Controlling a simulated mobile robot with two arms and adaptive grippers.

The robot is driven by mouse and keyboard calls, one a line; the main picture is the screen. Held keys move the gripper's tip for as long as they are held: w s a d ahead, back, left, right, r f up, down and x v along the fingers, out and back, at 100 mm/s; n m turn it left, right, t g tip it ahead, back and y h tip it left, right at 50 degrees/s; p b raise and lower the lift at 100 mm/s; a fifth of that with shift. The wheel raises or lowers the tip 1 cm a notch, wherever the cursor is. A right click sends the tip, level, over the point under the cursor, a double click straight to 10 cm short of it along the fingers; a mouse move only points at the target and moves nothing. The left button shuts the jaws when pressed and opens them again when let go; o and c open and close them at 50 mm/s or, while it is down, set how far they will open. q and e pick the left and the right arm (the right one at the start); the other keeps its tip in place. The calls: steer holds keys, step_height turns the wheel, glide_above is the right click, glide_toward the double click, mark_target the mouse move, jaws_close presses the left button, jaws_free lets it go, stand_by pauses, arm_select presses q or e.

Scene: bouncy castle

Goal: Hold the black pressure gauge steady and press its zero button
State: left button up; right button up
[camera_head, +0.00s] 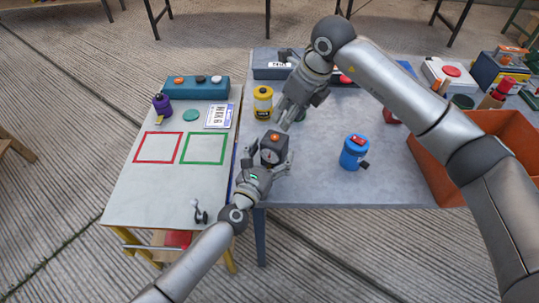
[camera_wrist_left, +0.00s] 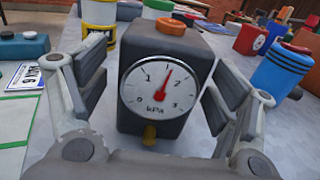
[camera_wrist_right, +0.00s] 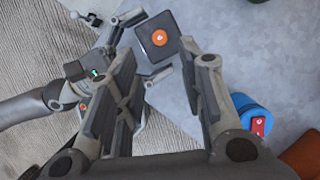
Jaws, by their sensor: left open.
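The black pressure gauge (camera_head: 269,157) stands upright near the left front edge of the grey table, with an orange button (camera_head: 274,138) on top. In the left wrist view its white dial (camera_wrist_left: 157,86) faces me, with the red needle between 1 and 2. My left gripper (camera_head: 268,170) is open, its fingers on either side of the gauge, with gaps visible. My right gripper (camera_head: 287,117) is open and empty, above and behind the gauge. In the right wrist view the button (camera_wrist_right: 159,37) shows beyond the fingers, toward the left one.
A yellow canister (camera_head: 263,100) stands behind the gauge and a blue one (camera_head: 354,152) to its right. An orange crate (camera_head: 508,145) is at the right. The white table (camera_head: 140,195) at the left holds red and green outlines. The grey table (camera_head: 320,185) is clear at front centre.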

arm_select(q)
steer(key=c, duration=1.3)
steer(key=shift+c, duration=0.4)
arm_select(e)
jaws_close()
